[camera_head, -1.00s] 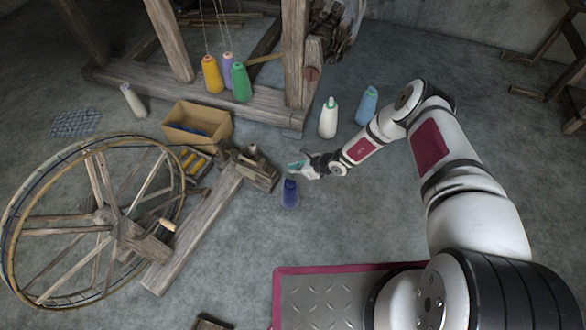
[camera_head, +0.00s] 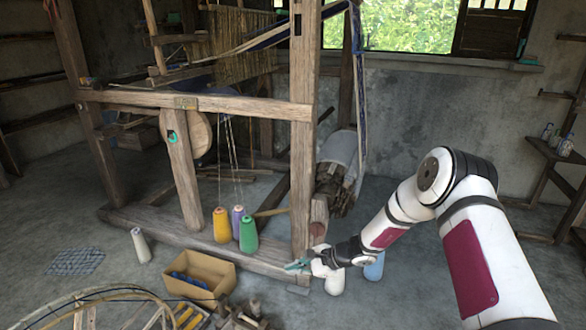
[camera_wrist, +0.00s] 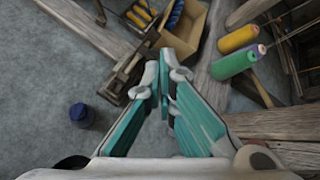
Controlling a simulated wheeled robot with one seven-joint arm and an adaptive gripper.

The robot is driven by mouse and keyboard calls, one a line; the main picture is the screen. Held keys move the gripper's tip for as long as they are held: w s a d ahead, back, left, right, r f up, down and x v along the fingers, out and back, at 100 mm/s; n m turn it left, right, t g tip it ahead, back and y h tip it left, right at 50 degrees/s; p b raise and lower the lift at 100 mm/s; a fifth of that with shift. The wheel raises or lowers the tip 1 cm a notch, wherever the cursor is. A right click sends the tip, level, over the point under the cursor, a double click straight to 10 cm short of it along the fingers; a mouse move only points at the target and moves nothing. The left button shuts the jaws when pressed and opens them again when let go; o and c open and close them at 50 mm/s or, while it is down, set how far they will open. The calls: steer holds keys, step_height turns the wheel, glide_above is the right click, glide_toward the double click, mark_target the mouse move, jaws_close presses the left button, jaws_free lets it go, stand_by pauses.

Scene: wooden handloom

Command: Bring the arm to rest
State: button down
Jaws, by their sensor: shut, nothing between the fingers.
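My gripper (camera_head: 298,266) is at the end of my arm, in front of the loom's right post in the head view. In the wrist view its teal-padded fingers (camera_wrist: 163,95) come together at the tips with nothing between them. The wooden handloom (camera_head: 220,105) stands behind it. A dark blue cone (camera_wrist: 81,115) stands on the floor to the left of the fingers in the wrist view.
An open cardboard box (camera_head: 196,297) is on the floor left of my gripper. Yellow, purple and green cones (camera_head: 248,234) stand by the loom's base beam. A blue cone (camera_head: 374,268) is partly behind my arm. A spinning wheel (camera_head: 95,308) fills the lower left.

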steer(key=s+r+n+g, duration=0.1)
steer(key=s+r+n, duration=0.2)
steer(key=r, duration=0.5)
steer(key=s+r+n+g, duration=0.1)
steer(key=s+r+n, duration=0.15)
steer(key=r, duration=0.65)
steer(key=s+d+r+n+g+h, duration=0.25)
steer(key=s+r+n, duration=0.25)
steer(key=s+r, duration=0.75)
steer(key=s+d+r+n+h, duration=0.25)
steer(key=s+d, duration=0.25)
steer(key=s, duration=0.6)
steer(key=s+d+r+n+t+h, duration=0.1)
steer(key=s+d+r+h, duration=0.2)
steer(key=s+d, duration=0.5)
steer(key=s+d+r+n+h, duration=0.2)
steer(key=s+d+r, duration=0.1)
steer(key=s, duration=1)
step_height(320, 180, up, 28)
steer(key=t+p, duration=0.4)
steer(key=p, duration=2.3)
steer(key=shift+w, duration=0.15)
steer(key=shift+d, duration=0.1)
